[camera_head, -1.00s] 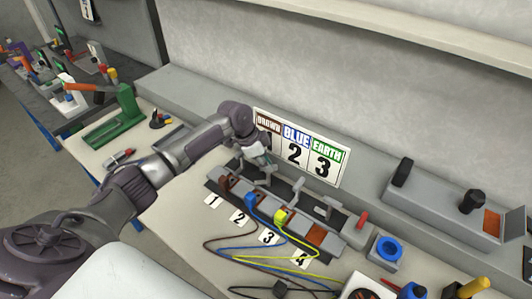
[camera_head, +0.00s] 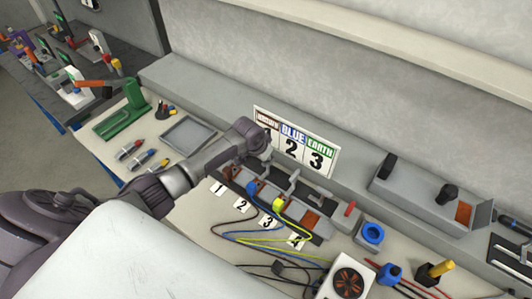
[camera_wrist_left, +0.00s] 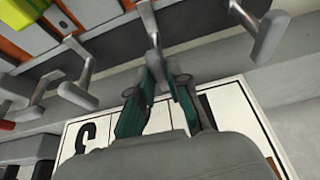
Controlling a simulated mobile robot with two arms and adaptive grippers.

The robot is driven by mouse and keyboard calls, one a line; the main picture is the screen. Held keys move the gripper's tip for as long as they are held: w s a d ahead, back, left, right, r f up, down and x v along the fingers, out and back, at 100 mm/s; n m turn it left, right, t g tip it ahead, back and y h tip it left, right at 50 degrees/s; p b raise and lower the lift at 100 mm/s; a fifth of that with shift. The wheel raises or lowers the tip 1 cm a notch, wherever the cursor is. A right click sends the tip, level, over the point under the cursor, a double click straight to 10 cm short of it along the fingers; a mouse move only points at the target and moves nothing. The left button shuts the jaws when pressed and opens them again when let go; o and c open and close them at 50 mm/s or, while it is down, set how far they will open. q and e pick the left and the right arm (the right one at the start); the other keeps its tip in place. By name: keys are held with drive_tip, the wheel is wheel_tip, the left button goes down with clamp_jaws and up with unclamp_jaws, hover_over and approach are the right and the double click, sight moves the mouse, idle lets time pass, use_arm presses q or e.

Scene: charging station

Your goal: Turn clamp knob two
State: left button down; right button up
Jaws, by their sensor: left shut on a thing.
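The clamp block (camera_head: 322,226) stands on the bench with cards 1 to 4 in front. A blue plug (camera_head: 251,188) and a yellow plug (camera_head: 278,204) sit in it; the yellow one also shows in the wrist view (camera_wrist_left: 30,8). Grey T-shaped clamp knobs line its back. My left gripper (camera_head: 264,172) is at the second knob, mostly hidden by my wrist in the head view. In the wrist view its green-padded fingers (camera_wrist_left: 158,88) are shut on clamp knob two (camera_wrist_left: 150,25). Neighbouring knobs (camera_wrist_left: 264,38) and (camera_wrist_left: 80,88) stand free on both sides. My right gripper is out of view.
The colour-and-number sign (camera_head: 318,160) leans against the wall ledge close behind the gripper. Cables run across the front of the bench. A blue ring block (camera_head: 372,235) and a fan box (camera_head: 347,283) stand right; a grey tray (camera_head: 188,136) lies left.

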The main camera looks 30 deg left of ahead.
use_arm(q)
drive_tip(key=shift+n, duration=0.4)
drive_tip(key=c, duration=1.1)
unclamp_jaws()
drive_tip(key=shift+r, duration=0.1)
drive_tip(key=v, duration=1.2)
drive_tip(key=shift+w+d, duration=0.1)
